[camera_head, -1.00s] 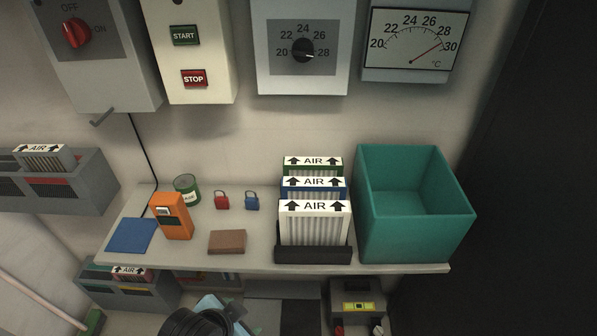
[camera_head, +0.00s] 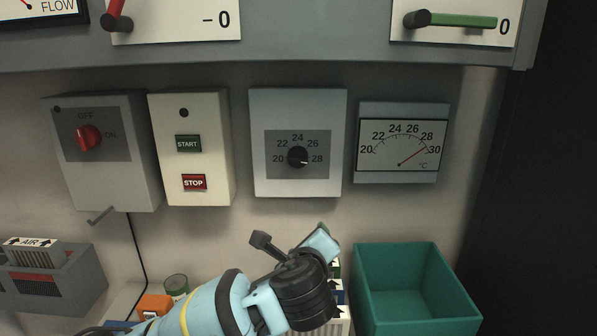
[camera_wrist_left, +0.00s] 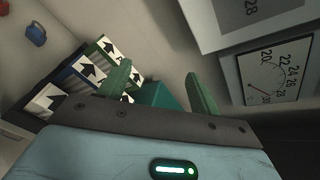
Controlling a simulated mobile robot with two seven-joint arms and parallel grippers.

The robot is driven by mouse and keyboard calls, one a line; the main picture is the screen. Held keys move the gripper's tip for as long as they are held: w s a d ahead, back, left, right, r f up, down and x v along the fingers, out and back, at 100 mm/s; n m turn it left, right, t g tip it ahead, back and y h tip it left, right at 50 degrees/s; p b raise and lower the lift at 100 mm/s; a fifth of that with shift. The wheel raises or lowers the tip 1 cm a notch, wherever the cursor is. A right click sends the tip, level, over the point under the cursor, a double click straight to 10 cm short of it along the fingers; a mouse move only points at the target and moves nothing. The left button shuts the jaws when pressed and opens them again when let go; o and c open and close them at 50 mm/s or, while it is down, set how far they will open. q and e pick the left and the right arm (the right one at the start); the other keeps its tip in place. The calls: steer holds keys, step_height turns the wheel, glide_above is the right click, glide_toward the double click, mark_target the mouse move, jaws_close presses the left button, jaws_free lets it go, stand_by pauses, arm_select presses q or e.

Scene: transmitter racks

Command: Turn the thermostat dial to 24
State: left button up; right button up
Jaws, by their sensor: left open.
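The thermostat dial (camera_head: 298,157) is a black round knob on a grey plate with marks from 20 to 28. Its white pointer mark points right, near 28. In the left wrist view only a corner of the thermostat box (camera_wrist_left: 225,32) with the number 28 shows. A gauge (camera_head: 402,150) to its right has its needle near 30; it also shows in the left wrist view (camera_wrist_left: 273,72). My left gripper (camera_wrist_left: 160,88) is open and empty, its green fingers apart. In the head view it is below the thermostat, clear of the dial, mostly hidden by my wrist.
A teal bin (camera_head: 415,285) stands at lower right, and AIR filters (camera_wrist_left: 82,70) stand beside it. To the dial's left are the START/STOP box (camera_head: 190,150) and a red OFF/ON switch (camera_head: 88,138). A grey cabinet (camera_head: 300,55) overhangs above. The wall below the thermostat is bare.

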mark_target(299, 161)
arm_select(q)
steer(key=w+a+r+m+t+y, duration=0.1)
steer(key=w+r+m+t, duration=0.1)
steer(key=r, duration=0.4)
steer(key=w+r+m+t+y, duration=0.1)
steer(key=w+r+m+t, duration=0.15)
steer(key=r, duration=0.35)
steer(key=shift+g, duration=0.35)
steer(key=shift+w+a+r, duration=0.1)
steer(key=shift+w+a, duration=0.1)
steer(key=shift+w, duration=1.75)
steer(key=shift+w+a+r, duration=0.1)
steer(key=shift+w+a, duration=0.05)
steer(key=shift+w, duration=1.8)
steer(key=shift+c, duration=0.2)
steer(key=c, duration=0.9)
